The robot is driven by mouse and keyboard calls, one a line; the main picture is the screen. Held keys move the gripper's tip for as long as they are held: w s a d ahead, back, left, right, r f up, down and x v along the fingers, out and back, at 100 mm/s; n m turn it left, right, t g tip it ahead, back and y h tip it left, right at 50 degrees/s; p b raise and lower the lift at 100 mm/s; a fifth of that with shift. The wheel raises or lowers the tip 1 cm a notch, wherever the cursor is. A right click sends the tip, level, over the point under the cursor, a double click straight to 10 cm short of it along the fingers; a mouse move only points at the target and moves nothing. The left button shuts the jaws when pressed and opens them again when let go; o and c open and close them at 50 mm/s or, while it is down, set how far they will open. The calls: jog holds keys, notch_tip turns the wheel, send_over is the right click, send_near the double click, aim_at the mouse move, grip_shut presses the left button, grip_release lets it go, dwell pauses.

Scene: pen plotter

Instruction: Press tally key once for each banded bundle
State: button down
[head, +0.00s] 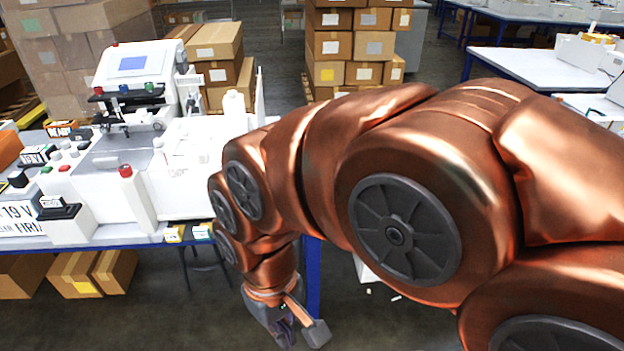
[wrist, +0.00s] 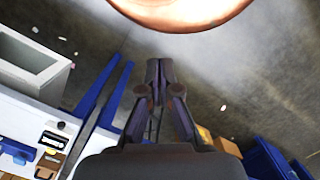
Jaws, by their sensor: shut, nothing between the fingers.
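My gripper (head: 289,332) hangs low in front of the table, beside its blue leg and below the tabletop. In the wrist view my gripper (wrist: 158,70) has its fingers together with nothing between them, over the grey floor. A white box with a black top part (head: 60,212) stands at the table's front left; I cannot tell whether it is the tally key. Small yellow-and-white blocks (head: 174,233) lie at the table's front edge, and similar blocks (wrist: 52,140) show in the wrist view. I cannot make out bands on them, so I cannot identify the bundles.
A white machine (head: 125,65) with a blue screen stands on the blue-edged table (head: 100,242). A red knob (head: 125,171) is near its front. Cardboard boxes (head: 85,272) lie beneath the table, and others (head: 360,45) are stacked behind. My arm covers much of the right.

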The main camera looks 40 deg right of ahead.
jog(key=w+d+r+m+t+y+p, duration=0.15)
jog(key=w+m, duration=0.25)
jog(key=w, duration=0.8)
jog(key=w+r+m+t+y, duration=0.3)
jog(key=w+m, duration=0.1)
jog(key=w, duration=0.9)
jog(key=w+d+m+t+p, duration=0.1)
jog(key=w+d+m+t, duration=0.35)
jog(key=w+d, duration=0.75)
jog(key=d+f+m+h, duration=0.1)
jog(key=d+m, duration=0.3)
jog(key=d, duration=0.6)
jog(key=d+f+m+t+h+p, duration=0.1)
jog(key=d+f+m, duration=0.3)
jog(key=d, duration=0.6)
jog(key=d+f+m+t+h, duration=0.1)
jog(key=d+m, duration=0.4)
jog(key=d, duration=0.6)
jog(key=shift+f+h+p, duration=0.3)
jog(key=shift+f+h, duration=0.25)
jog(key=shift+f, duration=0.3)
jog(key=shift+f+m, duration=0.1)
jog(key=shift+m, duration=0.15)
